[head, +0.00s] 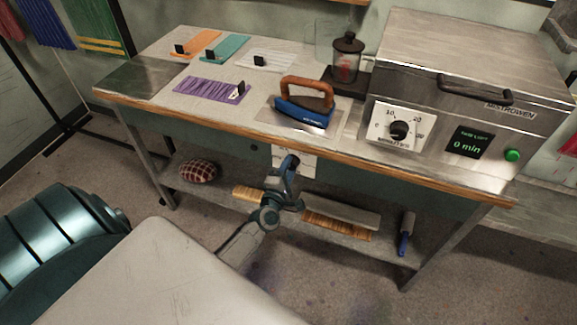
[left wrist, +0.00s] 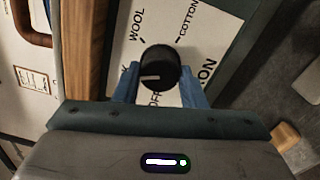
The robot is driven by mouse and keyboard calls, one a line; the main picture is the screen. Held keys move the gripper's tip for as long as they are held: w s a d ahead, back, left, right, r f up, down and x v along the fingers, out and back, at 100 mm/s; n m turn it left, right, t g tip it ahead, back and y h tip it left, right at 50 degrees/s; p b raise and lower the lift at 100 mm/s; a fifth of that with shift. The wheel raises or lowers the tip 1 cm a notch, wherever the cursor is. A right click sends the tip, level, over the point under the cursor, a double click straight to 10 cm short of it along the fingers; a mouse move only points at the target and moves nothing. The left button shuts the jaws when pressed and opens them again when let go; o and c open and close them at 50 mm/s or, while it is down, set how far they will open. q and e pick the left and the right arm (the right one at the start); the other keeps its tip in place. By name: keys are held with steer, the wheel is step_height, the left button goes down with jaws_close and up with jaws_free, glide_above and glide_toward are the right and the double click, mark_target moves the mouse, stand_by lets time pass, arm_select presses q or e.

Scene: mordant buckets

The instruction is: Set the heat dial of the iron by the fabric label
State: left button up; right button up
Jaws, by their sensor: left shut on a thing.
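The black heat dial (left wrist: 160,66) sits on a white plate (left wrist: 205,25) marked WOOL, COTTON and OFF, with a label ending in K partly hidden. Its white mark points left, toward that K label. My left gripper (left wrist: 158,84) is shut on the dial, one blue finger on each side. The blue iron (head: 303,108) with a brown handle rests on the bench top. A purple fabric (head: 205,88) carries a small white label (head: 238,95), too small to read.
Orange (head: 196,43), teal (head: 224,47) and white (head: 270,58) fabrics lie behind. A steel oven (head: 470,70) with its own dial (head: 399,130) stands on the right beside a dark-lidded jar (head: 346,58). The wooden bench edge (head: 200,120) runs above my gripper.

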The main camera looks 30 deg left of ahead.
arm_select(q)
steer(key=shift+s+m+h+p, duration=0.1)
steer(key=shift+m+h+p, duration=0.2)
steer(key=shift+m+p, duration=4)
steer(key=m+b, duration=0.2)
steer(key=m, duration=0.1)
steer(key=shift+b, duration=0.35)
steer(key=o, duration=1)
steer(key=b+v, duration=0.1)
steer(key=v, duration=0.9)
steer(key=shift+s+d, duration=0.1)
steer(key=shift+s, duration=0.25)
